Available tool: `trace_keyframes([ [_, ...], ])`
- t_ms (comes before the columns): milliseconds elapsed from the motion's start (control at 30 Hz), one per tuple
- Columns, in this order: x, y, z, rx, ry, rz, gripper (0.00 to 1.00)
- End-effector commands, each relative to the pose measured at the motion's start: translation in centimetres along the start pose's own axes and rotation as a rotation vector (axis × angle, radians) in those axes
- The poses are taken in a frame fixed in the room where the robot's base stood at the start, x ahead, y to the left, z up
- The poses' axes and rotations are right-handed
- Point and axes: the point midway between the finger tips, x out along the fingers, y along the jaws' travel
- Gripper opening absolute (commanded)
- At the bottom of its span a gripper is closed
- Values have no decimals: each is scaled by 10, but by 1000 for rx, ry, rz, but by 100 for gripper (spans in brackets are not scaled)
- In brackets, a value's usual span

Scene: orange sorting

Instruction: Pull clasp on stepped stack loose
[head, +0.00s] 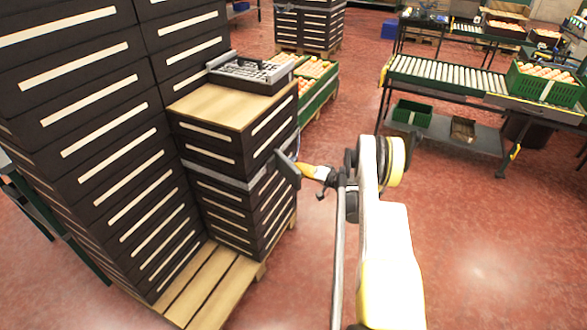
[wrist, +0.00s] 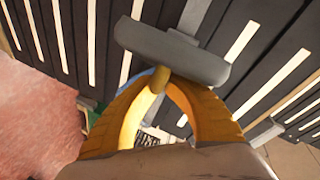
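The stepped stack of dark crates (head: 215,160) stands on a wooden pallet, with a grey strap (head: 222,178) around its lower part. The clasp (head: 287,168) is a grey bar at the strap's right end, against the stack's side. It also shows in the wrist view (wrist: 165,48) as a wide grey bar in front of the crates. My gripper (head: 308,170) reaches it from the right.
A taller crate stack (head: 80,100) adjoins on the left. A grey tray (head: 250,72) sits on the step's wooden top (head: 225,105). Green crates of oranges (head: 318,85) stand behind. A roller conveyor (head: 445,75) is at back right. The red floor at right is clear.

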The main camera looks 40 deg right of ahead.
Motion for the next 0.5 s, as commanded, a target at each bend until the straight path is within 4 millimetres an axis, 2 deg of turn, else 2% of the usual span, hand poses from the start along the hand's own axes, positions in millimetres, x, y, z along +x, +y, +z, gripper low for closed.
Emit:
trace_keyframes([
  [433,-1,1,1,-2,-3,1,0],
  [467,-1,1,1,-2,-3,1,17],
  [500,-1,1,1,-1,-3,0,21],
])
